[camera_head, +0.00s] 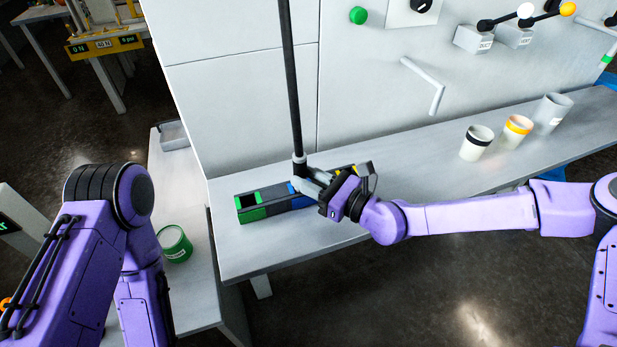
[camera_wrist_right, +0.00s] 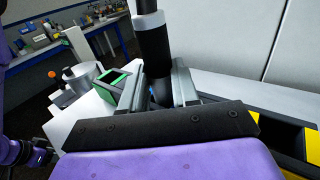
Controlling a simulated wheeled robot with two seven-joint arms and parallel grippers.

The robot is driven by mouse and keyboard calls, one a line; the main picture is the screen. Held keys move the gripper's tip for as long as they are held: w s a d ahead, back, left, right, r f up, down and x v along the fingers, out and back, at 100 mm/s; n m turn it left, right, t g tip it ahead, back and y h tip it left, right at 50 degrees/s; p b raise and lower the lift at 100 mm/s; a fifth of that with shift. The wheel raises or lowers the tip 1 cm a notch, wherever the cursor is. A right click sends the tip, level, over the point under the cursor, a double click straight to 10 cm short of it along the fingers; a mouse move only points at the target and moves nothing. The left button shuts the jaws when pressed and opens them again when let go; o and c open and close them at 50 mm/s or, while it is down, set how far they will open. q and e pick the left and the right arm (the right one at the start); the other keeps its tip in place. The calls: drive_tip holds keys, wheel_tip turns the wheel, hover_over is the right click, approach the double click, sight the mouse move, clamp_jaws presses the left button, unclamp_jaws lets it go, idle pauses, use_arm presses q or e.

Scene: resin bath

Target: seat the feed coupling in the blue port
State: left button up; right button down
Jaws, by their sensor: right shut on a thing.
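The feed coupling (camera_head: 299,159) is the collared end of a long black hose (camera_head: 291,80) that comes down from above. My right gripper (camera_head: 312,184) is shut on it over the port block, and the hose stands nearly upright. In the right wrist view the coupling (camera_wrist_right: 152,38) is dark with a white band, and its lower part is between my right fingers (camera_wrist_right: 160,88). The blue port (camera_head: 298,198) shows only as blue edges beside the gripper. Its opening is hidden, so I cannot tell whether the coupling is in it. My left gripper is out of view.
The block's green port (camera_head: 249,205) is left of the blue one; a yellow part (camera_head: 347,171) shows behind my gripper. A green can (camera_head: 174,243) stands on the lower left bench. Several cups (camera_head: 476,143) stand at the right. The bench front is clear.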

drive_tip(key=shift+f, duration=0.25)
drive_tip(key=c, duration=0.8)
unclamp_jaws()
drive_tip(key=shift+o, duration=0.2)
drive_tip(key=b+v, duration=0.2)
drive_tip(key=v, duration=0.8)
drive_tip(key=shift+w+b, duration=0.1)
drive_tip(key=shift+b, duration=0.3)
drive_tip(key=shift+s+d, duration=0.2)
drive_tip(key=shift+s, duration=0.05)
drive_tip(key=shift+f, duration=0.1)
